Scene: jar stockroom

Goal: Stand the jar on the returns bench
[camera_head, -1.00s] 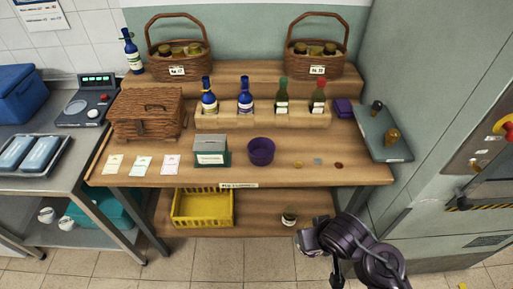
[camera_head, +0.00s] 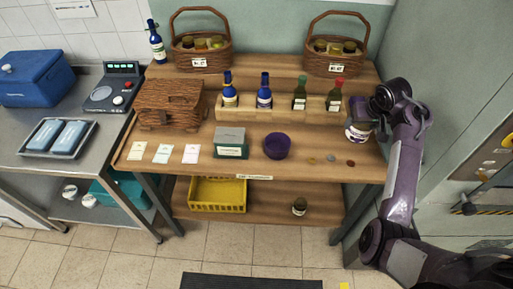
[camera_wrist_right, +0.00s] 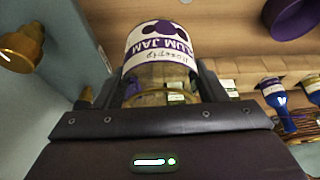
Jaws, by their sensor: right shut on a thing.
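My right gripper (camera_head: 365,122) is shut on a jar (camera_head: 357,132) at the right end of the wooden bench (camera_head: 225,168). The jar has a white and purple label reading plum jam. In the right wrist view the jar (camera_wrist_right: 160,45) sits between the two fingers, its label upside down in the picture. I cannot tell whether its base touches the bench top. The lettering on the bench's front edge is too small to read. My left gripper is not in view.
A purple bowl (camera_head: 277,146) and small discs lie left of the held jar. Bottles stand in a wooden rack (camera_head: 248,113). Another small jar (camera_head: 299,206) and a yellow crate (camera_head: 217,209) are on the lower shelf. A brass object (camera_wrist_right: 22,47) is close by in the wrist view.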

